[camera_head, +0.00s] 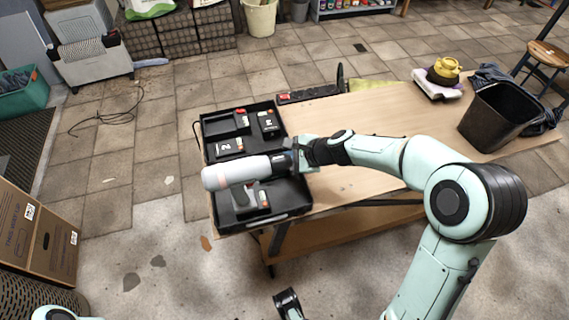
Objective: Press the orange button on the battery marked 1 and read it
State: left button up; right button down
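A black tray (209,159) on the table's left end holds several dark batteries with red or orange spots. One battery (268,124) is at its back right, another (238,121) at its back left, and a third (228,147) in front of them. Their marks are too small to read surely. A dark piece at the bottom edge may be my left gripper (288,302).
A black bin (498,115) and a yellow item on a pale block (440,76) stand at the table's right end. A red and black strip (306,95) lies at the back edge. The middle of the wooden table (385,110) is mostly clear.

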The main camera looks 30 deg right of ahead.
dwell(0.7)
jog(key=shift+f+b, duration=0.45)
jog(key=shift+f+b, duration=0.6)
jog(key=shift+f, duration=0.05)
dwell(0.7)
jog(key=shift+r, duration=0.1)
jog(key=shift+r+p, duration=0.85)
jog(key=shift+p, duration=0.05)
jog(key=shift+r, duration=0.1)
notch_tip(320, 180, up, 5)
jog(key=p, duration=0.5)
